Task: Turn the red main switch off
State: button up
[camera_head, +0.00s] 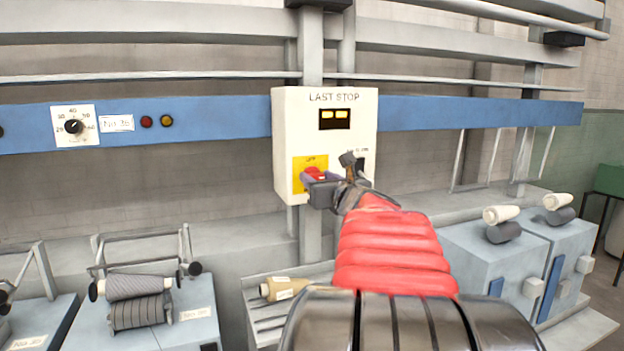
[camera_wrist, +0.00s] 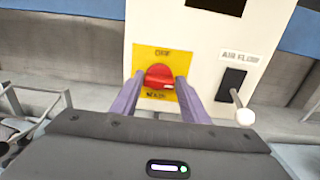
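The red main switch (camera_wrist: 159,77) is a round knob on a yellow plate (camera_wrist: 147,54), on the front of a white control box. Its grip bar looks roughly level, slightly tilted; lettering above it seems to read OFF, and the lettering below is too blurred to read. My gripper (camera_wrist: 160,86) is open, with one purple-grey finger on each side of the knob. Narrow yellow gaps show beside the knob, and I cannot tell how deep the fingertips reach. In the head view the red switch (camera_head: 315,173) shows just above my gripper (camera_head: 319,186), which hides its lower part.
The white box (camera_head: 290,130) reads LAST STOP and has a lit amber display (camera_head: 334,118). An AIR FLOW lever with a white ball end (camera_wrist: 245,116) stands out close to the right of my fingers. A blue rail (camera_head: 215,118) runs behind; spindles and blue-grey machine cabinets stand below.

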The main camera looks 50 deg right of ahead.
jog(key=c, duration=0.6)
jog(key=shift+s+d, duration=0.1)
jog(key=shift+d, duration=0.15)
jog(key=shift+a, duration=0.1)
